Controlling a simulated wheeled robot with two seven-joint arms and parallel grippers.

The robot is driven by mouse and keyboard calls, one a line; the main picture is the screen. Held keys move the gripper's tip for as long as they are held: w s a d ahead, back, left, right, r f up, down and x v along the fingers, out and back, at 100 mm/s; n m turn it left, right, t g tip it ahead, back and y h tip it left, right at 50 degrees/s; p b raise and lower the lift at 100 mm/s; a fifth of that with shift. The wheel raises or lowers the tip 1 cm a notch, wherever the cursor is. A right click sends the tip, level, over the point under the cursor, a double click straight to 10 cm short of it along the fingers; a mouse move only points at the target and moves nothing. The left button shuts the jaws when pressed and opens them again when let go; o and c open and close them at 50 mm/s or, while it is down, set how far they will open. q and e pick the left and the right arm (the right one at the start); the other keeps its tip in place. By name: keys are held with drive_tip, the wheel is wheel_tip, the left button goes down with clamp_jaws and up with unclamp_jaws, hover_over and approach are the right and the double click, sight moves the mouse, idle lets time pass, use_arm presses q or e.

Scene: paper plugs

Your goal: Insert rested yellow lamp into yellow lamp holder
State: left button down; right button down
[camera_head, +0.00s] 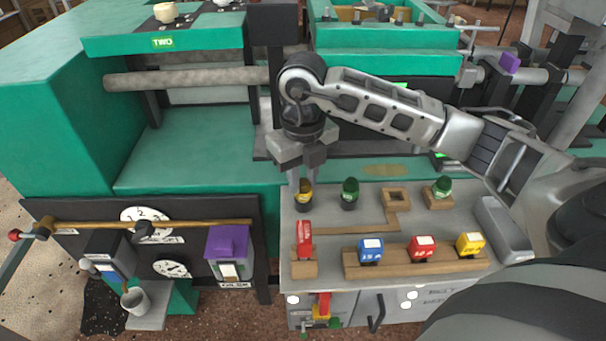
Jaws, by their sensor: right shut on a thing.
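The yellow lamp (305,197), with a dark base, stands at the back left of the grey control panel. My right gripper (302,182) points straight down at it and is shut on its top. The fingers partly hide the lamp, and I cannot tell whether its base touches the panel. An empty square wooden holder (396,199) sits to the right, past a green lamp (350,193). No yellow mark shows on this holder. My left gripper is not in view.
Another green lamp (440,187) sits in a wooden holder at the right. A red lever block (304,240) and blue, red and yellow blocks (421,248) line the panel's front. A green machine housing (190,160) rises behind and left.

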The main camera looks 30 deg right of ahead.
sight(303, 181)
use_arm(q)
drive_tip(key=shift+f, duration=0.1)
use_arm(e)
drive_tip(key=c, duration=1.1)
unclamp_jaws()
drive_tip(key=shift+r+p, duration=1.5)
drive_tip(key=shift+r, duration=0.5)
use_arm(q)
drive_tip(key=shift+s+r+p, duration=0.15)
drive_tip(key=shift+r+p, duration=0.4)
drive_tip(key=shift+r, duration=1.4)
use_arm(e)
drive_tip(key=shift+r, duration=0.75)
use_arm(q)
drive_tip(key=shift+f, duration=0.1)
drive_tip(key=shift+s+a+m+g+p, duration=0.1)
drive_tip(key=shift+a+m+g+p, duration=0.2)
drive_tip(key=shift+p, duration=0.75)
use_arm(e)
wheel_tip(303, 181, up, 16)
drive_tip(key=shift+f, duration=0.1)
